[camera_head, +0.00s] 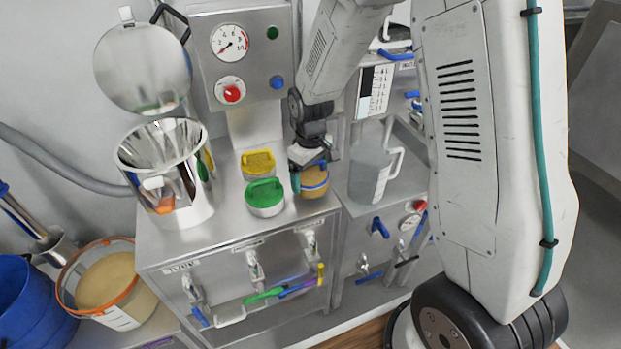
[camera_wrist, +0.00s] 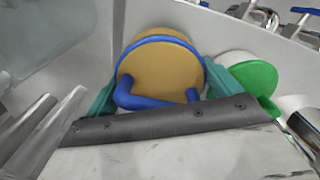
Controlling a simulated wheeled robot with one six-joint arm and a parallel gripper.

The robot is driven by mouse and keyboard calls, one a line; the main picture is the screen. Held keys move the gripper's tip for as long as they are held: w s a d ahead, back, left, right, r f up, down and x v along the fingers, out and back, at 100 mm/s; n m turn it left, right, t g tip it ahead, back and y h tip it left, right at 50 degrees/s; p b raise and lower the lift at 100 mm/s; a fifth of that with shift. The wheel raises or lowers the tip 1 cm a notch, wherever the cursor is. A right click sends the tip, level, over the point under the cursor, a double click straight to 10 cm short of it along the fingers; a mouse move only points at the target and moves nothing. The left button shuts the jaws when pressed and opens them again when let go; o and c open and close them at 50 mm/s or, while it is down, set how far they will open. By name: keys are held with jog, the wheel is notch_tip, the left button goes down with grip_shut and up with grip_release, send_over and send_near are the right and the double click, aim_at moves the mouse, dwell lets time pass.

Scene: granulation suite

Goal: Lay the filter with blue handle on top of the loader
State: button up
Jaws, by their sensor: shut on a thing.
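The filter with blue handle (camera_head: 315,187) is a round tan disc with a blue rim, at the right edge of the steel cabinet top. The wrist view shows its tan face and blue handle (camera_wrist: 140,99) close up. My gripper (camera_head: 309,171) is over it from above, with teal fingers on both sides of it in the wrist view (camera_wrist: 158,92), shut on it. I cannot tell whether it touches the cabinet top. The open steel cylinder (camera_head: 185,205), which looks like the loader, stands at the cabinet's left, its round lid (camera_head: 143,65) raised behind.
Green-handled (camera_head: 265,198) and yellow-handled (camera_head: 258,163) filters stand between the cylinder and my gripper. A clear jug (camera_head: 372,175) stands close on the right. A gauge panel (camera_head: 243,60) rises behind. A tan-filled bucket (camera_head: 108,282) is at lower left.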

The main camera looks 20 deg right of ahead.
jog(key=shift+f, duration=0.95)
jog(key=o, duration=0.8)
jog(key=shift+f, duration=0.15)
notch_tip(320, 180, up, 12)
jog(key=shift+f, duration=0.15)
jog(key=shift+s+r, duration=0.15)
jog(key=shift+r, duration=0.35)
jog(key=s+d+r+m, duration=0.2)
jog(key=s+r, duration=0.9)
jog(key=s, duration=0.1)
jog(key=s+r+m, duration=0.1)
jog(key=s, duration=0.4)
jog(key=s+r+m, duration=0.1)
jog(key=s, duration=0.5)
jog(key=s+d+r+m+t, duration=0.1)
jog(key=s, duration=0.4)
jog(key=shift+s+r, duration=0.15)
jog(key=shift+r, duration=0.05)
